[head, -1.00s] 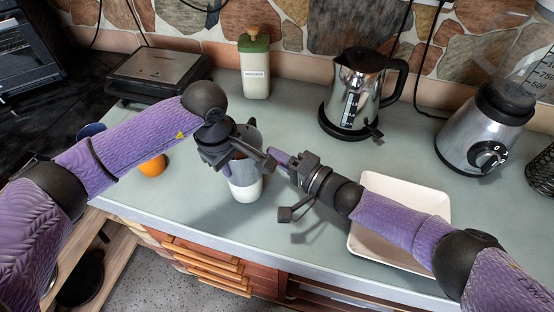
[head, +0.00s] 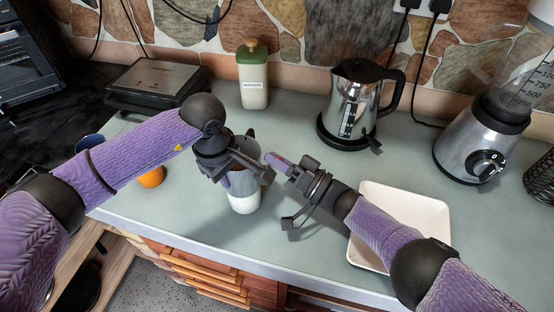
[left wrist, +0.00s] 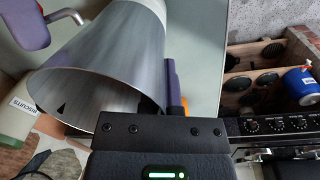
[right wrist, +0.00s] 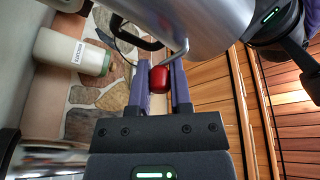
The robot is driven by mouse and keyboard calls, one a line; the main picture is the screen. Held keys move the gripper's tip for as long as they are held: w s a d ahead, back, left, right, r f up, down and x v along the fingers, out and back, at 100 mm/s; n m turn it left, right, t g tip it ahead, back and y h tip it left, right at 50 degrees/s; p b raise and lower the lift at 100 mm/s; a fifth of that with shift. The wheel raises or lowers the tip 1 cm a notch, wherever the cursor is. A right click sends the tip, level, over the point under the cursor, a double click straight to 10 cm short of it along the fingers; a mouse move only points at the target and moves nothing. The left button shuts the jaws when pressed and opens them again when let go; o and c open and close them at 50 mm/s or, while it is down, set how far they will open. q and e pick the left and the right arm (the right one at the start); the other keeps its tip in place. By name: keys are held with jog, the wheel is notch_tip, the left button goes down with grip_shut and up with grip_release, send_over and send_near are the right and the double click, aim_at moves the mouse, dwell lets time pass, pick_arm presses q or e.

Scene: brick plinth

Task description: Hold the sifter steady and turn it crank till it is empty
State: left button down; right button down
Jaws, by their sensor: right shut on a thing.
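The sifter (head: 245,203) is a grey metal cup with a white lower part, near the counter's front middle. In the left wrist view its wide open rim (left wrist: 90,92) faces the camera, and I see no contents on the visible inner wall. My left gripper (head: 243,178) is at the sifter's side. One purple finger shows beside the wall; the other is hidden, so its grip is unclear. My right gripper (right wrist: 158,82) is shut on the red crank knob (right wrist: 158,78), which sits between its purple fingers. The bent crank rod (right wrist: 183,48) runs to the sifter (right wrist: 190,22).
A cream rectangular tray (head: 430,212) lies at the right. Behind stand a kettle (head: 352,98), a blender (head: 480,145), a green-lidded biscuits jar (head: 253,80) and a flat grill (head: 155,82). An orange object (head: 151,177) is partly behind my left arm. The counter's front edge is close.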

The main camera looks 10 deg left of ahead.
dwell(0.3)
jog(key=c, duration=0.5)
grip_release()
jog(key=shift+c, duration=0.2)
jog(key=v, duration=1.2)
